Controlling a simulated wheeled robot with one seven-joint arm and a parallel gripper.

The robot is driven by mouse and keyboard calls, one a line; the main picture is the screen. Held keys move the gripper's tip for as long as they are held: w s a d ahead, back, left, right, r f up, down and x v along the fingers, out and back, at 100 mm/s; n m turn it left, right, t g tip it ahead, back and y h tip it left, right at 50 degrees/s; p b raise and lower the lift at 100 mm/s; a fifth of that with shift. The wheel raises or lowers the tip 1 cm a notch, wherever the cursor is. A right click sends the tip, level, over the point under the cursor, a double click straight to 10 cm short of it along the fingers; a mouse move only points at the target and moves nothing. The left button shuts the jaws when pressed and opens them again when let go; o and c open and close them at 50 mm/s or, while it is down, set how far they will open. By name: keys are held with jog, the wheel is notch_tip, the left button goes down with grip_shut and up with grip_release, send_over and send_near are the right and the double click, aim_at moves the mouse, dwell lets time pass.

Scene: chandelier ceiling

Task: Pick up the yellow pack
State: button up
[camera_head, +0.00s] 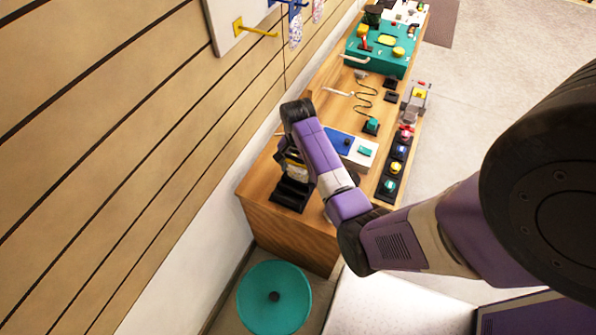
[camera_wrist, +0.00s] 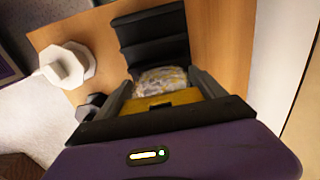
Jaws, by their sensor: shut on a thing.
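The yellow pack (camera_wrist: 160,101) is between the two fingers of my gripper (camera_wrist: 163,90) in the wrist view. It has a yellow near part and a pale, mottled far part. My gripper is shut on it, one finger on each side. In the head view the pack (camera_head: 296,169) shows only as a small yellow and pale patch under my wrist, above the near end of the wooden table (camera_head: 262,187). A black stepped holder (camera_head: 291,195) is just below it; the holder (camera_wrist: 150,35) also shows beyond the pack in the wrist view. Whether they touch is unclear.
A blue and white panel (camera_head: 350,148) lies right of my wrist, with a row of coloured buttons (camera_head: 396,168) along the table's right edge. A teal box (camera_head: 382,50) stands farther back. The slatted wall (camera_head: 150,110) is close on the left. A teal round stool (camera_head: 274,298) stands in front.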

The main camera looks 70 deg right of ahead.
notch_tip(320, 180, up, 11)
jog(key=shift+w+d+r+p, duration=0.1)
jog(key=shift+r+p, duration=0.1)
jog(key=shift+p, duration=0.1)
notch_tip(320, 180, up, 9)
jog(key=p, duration=0.8)
jog(key=shift+f, duration=0.2)
jog(key=w+a+f+n+b, duration=0.1)
jog(key=w+a+f+n, duration=0.1)
jog(key=a+n, duration=0.4)
jog(key=w+a+f+n+b, duration=0.1)
jog(key=w+a+n, duration=0.4)
jog(key=a, duration=0.9)
jog(key=w+a+f+n+b, duration=0.2)
jog(key=w+a+f+n, duration=0.1)
jog(key=a+n, duration=0.4)
jog(key=a+f, duration=0.1)
jog(key=a, duration=0.2)
jog(key=shift+w+a+n, duration=0.3)
